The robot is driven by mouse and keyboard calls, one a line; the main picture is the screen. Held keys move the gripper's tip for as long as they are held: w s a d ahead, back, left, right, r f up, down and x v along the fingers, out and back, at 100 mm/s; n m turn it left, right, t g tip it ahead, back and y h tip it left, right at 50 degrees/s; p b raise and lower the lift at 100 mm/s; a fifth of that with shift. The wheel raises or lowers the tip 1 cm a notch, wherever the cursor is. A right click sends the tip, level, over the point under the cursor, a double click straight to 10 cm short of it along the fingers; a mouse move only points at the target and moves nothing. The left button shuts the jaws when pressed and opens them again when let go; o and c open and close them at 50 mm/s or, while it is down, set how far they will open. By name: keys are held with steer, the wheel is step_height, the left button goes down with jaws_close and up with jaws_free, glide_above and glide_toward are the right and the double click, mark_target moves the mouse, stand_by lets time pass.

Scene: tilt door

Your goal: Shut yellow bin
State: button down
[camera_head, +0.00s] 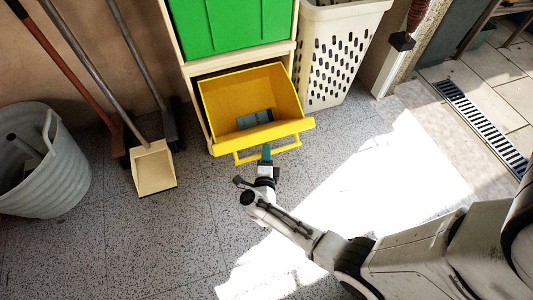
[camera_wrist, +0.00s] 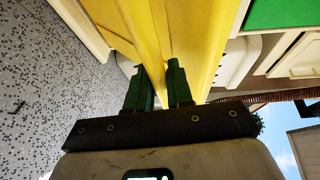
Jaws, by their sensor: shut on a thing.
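The yellow bin (camera_head: 262,98) is a tilt-out door at the bottom of a cream cabinet. It hangs open, tilted outward, with a grey-blue object (camera_head: 255,119) lying inside. A yellow handle bar (camera_head: 268,152) runs along its front. My gripper (camera_head: 266,152) is at the right part of this handle. In the wrist view, the green fingers of my gripper (camera_wrist: 160,88) are on both sides of a yellow bar (camera_wrist: 158,70), shut on it. The yellow bin front (camera_wrist: 205,45) fills the area beyond. The exact contact is partly hidden by the fingers.
A green bin front (camera_head: 230,25) is above the yellow one. A cream perforated basket (camera_head: 335,55) stands right of the cabinet. A dustpan (camera_head: 153,168), brooms and a grey tub (camera_head: 45,165) stand left. The speckled floor in front is clear.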

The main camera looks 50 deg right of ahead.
steer(key=shift+r, duration=0.15)
steer(key=shift+w+d+r+p, duration=0.15)
steer(key=shift+w+r+p, duration=0.1)
steer(key=shift+r+p, duration=0.45)
steer(key=w+d+r+y+p, duration=0.1)
steer(key=w+r+p, duration=0.1)
steer(key=p, duration=0.2)
steer(key=w+d+r+g+y+p, duration=0.1)
steer(key=w+d+r+p, duration=0.1)
steer(key=w+r+p, duration=0.1)
steer(key=w+d+r+n+g+p, duration=0.1)
steer(key=w+r+p, duration=0.1)
steer(key=p, duration=0.3)
steer(key=shift+w+d+r+y+p, duration=0.2)
steer(key=shift+d+r+y+p, duration=0.2)
steer(key=shift+r, duration=0.1)
steer(key=w+d+r+g+y, duration=0.1)
steer(key=w+d+r, duration=0.3)
steer(key=w, duration=0.5)
steer(key=shift+d+n+b, duration=0.4)
steer(key=shift+d+b, duration=0.05)
steer(key=shift+d, duration=0.55)
steer(key=c, duration=1.4)
jaws_free()
steer(key=shift+s+f, duration=0.1)
steer(key=shift+p+v, duration=5.2)
steer(key=shift+v, duration=0.25)
